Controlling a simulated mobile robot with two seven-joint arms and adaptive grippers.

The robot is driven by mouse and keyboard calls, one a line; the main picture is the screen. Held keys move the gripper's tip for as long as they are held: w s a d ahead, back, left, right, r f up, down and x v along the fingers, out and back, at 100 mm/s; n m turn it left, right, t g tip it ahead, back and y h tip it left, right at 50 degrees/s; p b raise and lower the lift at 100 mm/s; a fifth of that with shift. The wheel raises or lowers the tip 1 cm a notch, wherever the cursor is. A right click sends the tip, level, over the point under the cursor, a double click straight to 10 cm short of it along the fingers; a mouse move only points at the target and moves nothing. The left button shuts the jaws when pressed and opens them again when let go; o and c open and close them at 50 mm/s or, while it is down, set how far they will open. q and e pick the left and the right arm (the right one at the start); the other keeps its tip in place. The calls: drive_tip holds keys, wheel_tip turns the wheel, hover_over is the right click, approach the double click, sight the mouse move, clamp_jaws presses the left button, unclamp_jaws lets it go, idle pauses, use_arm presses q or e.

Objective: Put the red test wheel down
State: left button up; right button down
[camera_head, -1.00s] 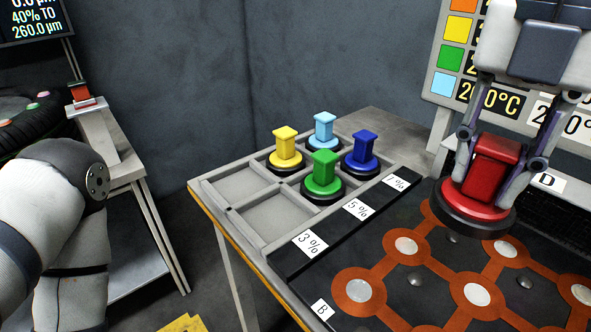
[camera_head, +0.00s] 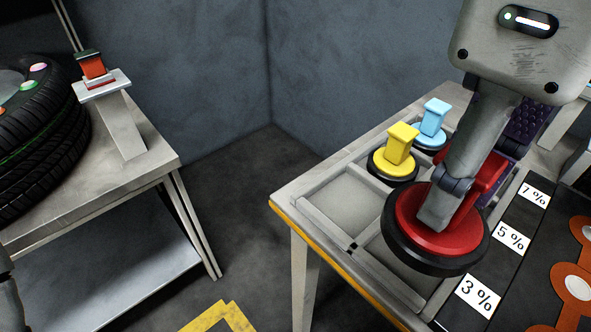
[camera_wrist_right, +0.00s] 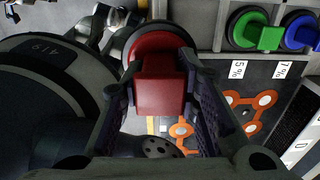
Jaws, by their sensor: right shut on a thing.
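The red test wheel (camera_head: 415,220) has a red disc, a red upright block handle and a black rim. My right gripper (camera_head: 466,190) is shut on the handle, one finger on each side. The wheel is over the near part of the grey compartment tray (camera_head: 318,236), beside the 3 % label, and hides part of the compartments there. It looks raised above the tray, but the gap below is hard to judge. In the right wrist view the red wheel (camera_wrist_right: 160,85) sits between the fingers. My left gripper is out of view.
Yellow (camera_head: 393,160) and light blue (camera_head: 430,128) wheels stand in the tray. Green (camera_wrist_right: 250,32) and dark blue (camera_wrist_right: 300,30) wheels show in the right wrist view. An empty compartment (camera_head: 350,200) lies left of the red wheel. A tyre (camera_head: 40,130) stands on the left table (camera_head: 100,180).

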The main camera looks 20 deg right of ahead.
drive_tip(key=w+f, duration=0.8)
drive_tip(key=w, duration=0.1)
drive_tip(key=w+d+f, duration=0.1)
drive_tip(key=w+f, duration=0.3)
drive_tip(key=shift+w+d+f, duration=0.1)
drive_tip(key=shift+w+f, duration=0.1)
drive_tip(key=shift+w, duration=0.1)
drive_tip(key=shift+f, duration=0.3)
drive_tip(key=shift+f, duration=0.15)
drive_tip(key=c, duration=1.2)
unclamp_jaws()
